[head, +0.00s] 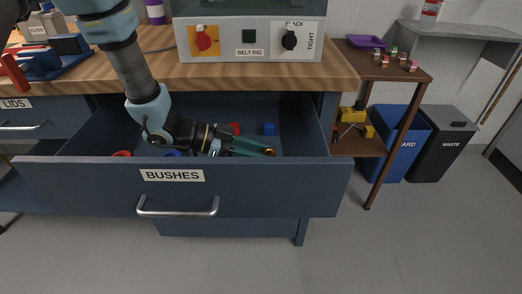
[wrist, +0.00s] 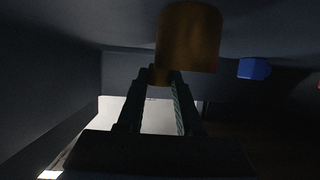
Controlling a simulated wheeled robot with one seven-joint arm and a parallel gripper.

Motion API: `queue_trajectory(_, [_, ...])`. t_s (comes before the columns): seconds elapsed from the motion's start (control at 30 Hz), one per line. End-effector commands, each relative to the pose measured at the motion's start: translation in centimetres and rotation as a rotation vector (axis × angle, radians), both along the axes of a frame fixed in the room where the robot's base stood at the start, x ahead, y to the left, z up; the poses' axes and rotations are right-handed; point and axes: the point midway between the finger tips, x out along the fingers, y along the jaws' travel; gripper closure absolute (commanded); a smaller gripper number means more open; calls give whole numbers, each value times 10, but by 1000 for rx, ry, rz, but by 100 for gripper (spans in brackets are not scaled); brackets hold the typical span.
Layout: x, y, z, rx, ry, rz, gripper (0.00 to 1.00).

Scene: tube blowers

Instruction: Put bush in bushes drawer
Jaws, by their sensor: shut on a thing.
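The drawer labelled BUSHES (head: 90,176) is pulled open below the workbench. My gripper (head: 270,152) is inside the drawer opening, reaching to the right, its lower part behind the drawer front. The bush, a small bronze-coloured cylinder (wrist: 188,38), is between the fingertips of my gripper (wrist: 163,78) in the wrist view. In the head view only a small orange-brown bit of the bush (head: 270,152) shows at the fingertips. The fingers are shut on it. I cannot tell whether the bush touches the drawer floor.
Blue and red pieces lie in the drawer, among them a blue one (head: 268,129) and a red one (head: 121,153). The LIDS drawer (head: 45,127) is at the left. The belt rig (head: 250,40) stands on the bench above. A brown side table (head: 395,70) and bins stand at the right.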

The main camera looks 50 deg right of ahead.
Motion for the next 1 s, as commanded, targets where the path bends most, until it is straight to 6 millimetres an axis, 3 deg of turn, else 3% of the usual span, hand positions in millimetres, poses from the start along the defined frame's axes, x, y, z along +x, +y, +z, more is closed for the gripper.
queue_trajectory(0.13, [0,0,-2,-1,1,0,100])
queue_trajectory(0.17, [0,0,-2,0,0,0,64])
queue_trajectory(0.4, [0,0,-2,-1,-1,0,37])
queue_trajectory(0.67, [0,0,-1,-1,-1,0,35])
queue_trajectory(0.83, [0,0,14,-4,-3,-1,35])
queue_trajectory(1.0, [26,20,24,-2,-2,6,35])
